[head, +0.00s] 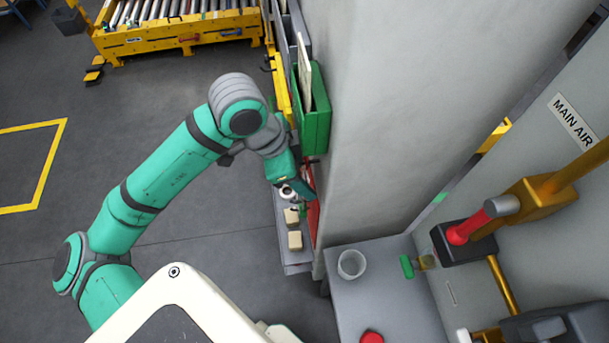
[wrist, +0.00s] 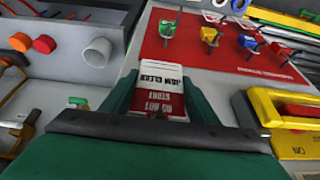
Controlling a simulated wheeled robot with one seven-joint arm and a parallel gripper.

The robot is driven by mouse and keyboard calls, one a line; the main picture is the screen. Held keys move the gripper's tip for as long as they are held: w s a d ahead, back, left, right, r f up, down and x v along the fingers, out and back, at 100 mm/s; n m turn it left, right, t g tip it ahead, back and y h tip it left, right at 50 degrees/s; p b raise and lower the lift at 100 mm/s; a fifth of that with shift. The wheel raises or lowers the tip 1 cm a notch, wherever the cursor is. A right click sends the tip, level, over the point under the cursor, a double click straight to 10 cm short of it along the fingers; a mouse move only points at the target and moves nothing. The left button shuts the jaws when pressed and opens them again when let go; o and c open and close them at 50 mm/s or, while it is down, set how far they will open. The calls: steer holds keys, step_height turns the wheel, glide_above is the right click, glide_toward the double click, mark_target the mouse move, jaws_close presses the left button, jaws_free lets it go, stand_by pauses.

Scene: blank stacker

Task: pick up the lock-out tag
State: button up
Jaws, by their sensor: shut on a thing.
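The lock-out tag (wrist: 162,88) is a red and white card with upside-down print, the words "DO NOT START" among it. It sits between the dark green fingers of my gripper (wrist: 158,92) in the wrist view, in front of a red board (wrist: 215,62). My gripper is shut on the tag. In the head view my gripper (head: 300,188) is beside the pillar's left face, above a narrow grey shelf. The tag cannot be made out clearly there.
Padlocks (wrist: 209,36) hang on the red board; a yellow and red device (wrist: 268,120) is to the right. In the head view, beige blocks (head: 294,240) lie below my gripper, a green holder (head: 315,118) above. The pillar (head: 370,110) stands close on the right.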

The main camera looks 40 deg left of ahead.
steer(key=s+a, duration=1.1)
steer(key=s, duration=0.3)
steer(key=shift+r, duration=0.1)
stand_by(0.3)
